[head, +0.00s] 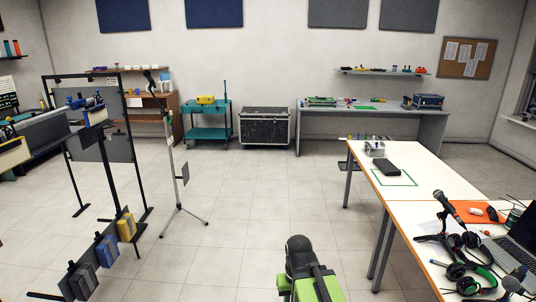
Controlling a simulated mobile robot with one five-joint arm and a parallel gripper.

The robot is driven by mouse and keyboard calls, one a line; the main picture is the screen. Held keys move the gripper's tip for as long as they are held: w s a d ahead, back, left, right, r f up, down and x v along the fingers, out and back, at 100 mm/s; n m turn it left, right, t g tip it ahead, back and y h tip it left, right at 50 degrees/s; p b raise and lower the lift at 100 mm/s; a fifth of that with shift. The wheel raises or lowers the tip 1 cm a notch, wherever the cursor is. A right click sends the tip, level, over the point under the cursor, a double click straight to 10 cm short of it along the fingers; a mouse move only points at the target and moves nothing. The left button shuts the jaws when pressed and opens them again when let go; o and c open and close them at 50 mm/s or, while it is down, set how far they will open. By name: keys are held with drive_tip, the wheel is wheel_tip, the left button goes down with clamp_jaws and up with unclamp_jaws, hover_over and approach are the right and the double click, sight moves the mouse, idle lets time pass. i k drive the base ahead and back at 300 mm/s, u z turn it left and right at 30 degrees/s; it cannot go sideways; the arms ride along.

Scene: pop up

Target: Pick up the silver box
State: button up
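A small silver box (374,149) sits at the far end of the white table (432,178), near its left edge. It is small in the head view, and its details are hard to make out. A green and black part of my own arm shows at the bottom centre, well short of the table and apart from the box. My gripper's fingers cannot be seen.
A black flat case (387,168) lies just nearer than the box. Microphones, headphones (462,277) and a laptop (518,240) crowd the near table. A tripod stand (178,180) and a black frame stand left. The middle floor (250,210) is clear.

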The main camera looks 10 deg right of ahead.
sight(370, 147)
drive_tip(key=z, duration=0.2)
drive_tip(key=i, duration=2.1)
drive_tip(key=z, duration=0.35)
drive_tip(key=i, duration=2.05)
drive_tip(key=z, duration=0.15)
drive_tip(key=i, duration=1.5)
drive_tip(key=z, duration=0.15)
